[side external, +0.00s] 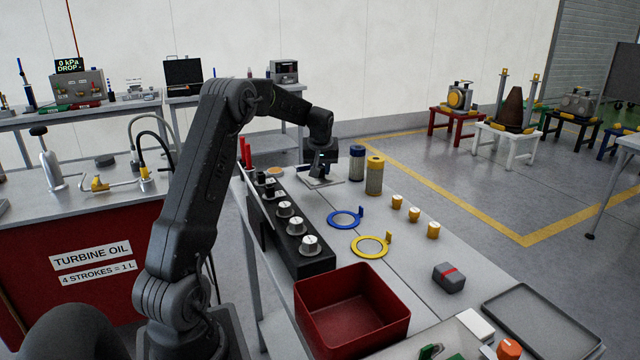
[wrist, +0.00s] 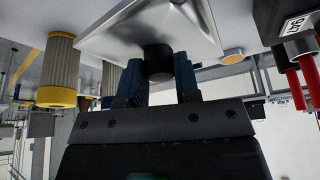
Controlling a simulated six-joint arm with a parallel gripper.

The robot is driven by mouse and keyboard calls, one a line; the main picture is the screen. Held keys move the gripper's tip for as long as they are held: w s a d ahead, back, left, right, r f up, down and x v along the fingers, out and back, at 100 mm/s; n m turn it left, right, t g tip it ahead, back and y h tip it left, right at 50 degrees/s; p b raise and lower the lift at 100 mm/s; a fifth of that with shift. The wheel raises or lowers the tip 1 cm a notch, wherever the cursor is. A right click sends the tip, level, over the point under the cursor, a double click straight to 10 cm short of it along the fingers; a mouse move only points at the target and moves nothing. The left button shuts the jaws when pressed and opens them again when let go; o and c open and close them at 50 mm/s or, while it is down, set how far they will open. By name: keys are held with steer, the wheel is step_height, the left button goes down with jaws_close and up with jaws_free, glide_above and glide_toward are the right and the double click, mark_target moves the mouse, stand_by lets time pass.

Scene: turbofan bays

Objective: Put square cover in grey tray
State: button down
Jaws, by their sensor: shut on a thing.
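The square cover is a flat silvery plate with a dark round knob. It fills the top of the wrist view (wrist: 112,36) and shows at the far end of the bench in the side view (side external: 330,183). My gripper (side external: 318,169) is above it. In the wrist view, the blue-padded fingers of my gripper (wrist: 158,77) are shut on the knob. I cannot tell whether the cover touches the bench. The grey tray (side external: 541,326) is shallow, dark and empty, at the near right of the bench, far from my gripper.
Blue (side external: 357,163) and yellow (side external: 374,176) filters stand right of the cover. A black knob rack (side external: 290,225) runs along the left.

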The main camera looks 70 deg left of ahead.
step_height(320, 180, up, 2)
steer(key=shift+r, duration=0.25)
steer(key=shift+w, duration=0.1)
steer(key=w+d+m+t+h, duration=0.15)
steer(key=w+d+m, duration=0.45)
steer(key=d, duration=0.8)
steer(key=w+d+m+t+h, duration=0.15)
steer(key=w+d+m, duration=0.35)
steer(key=w+d, duration=0.7)
steer(key=s+d+r+m+h, duration=0.1)
steer(key=d+m+h, duration=0.15)
steer(key=d, duration=0.95)
steer(key=s+d+r+m+h, duration=0.15)
steer(key=d+m, duration=0.25)
steer(key=d, duration=0.7)
steer(key=shift+g+y, duration=0.3)
steer(key=shift+y, duration=0.2)
steer(key=d+f, duration=0.2)
steer(key=d, duration=0.1)
steer(key=w+d+f, duration=0.1)
steer(key=d+f, duration=0.2)
steer(key=d, duration=0.1)
steer(key=d+f, duration=0.2)
steer(key=d, duration=0.2)
steer(key=shift+w+d+f, duration=0.2)
steer(key=shift+w+f, duration=0.05)
steer(key=shift+w, duration=0.05)
steer(key=shift+d+f, duration=0.1)
steer(key=shift+d, duration=0.1)
steer(key=shift+f, duration=2)
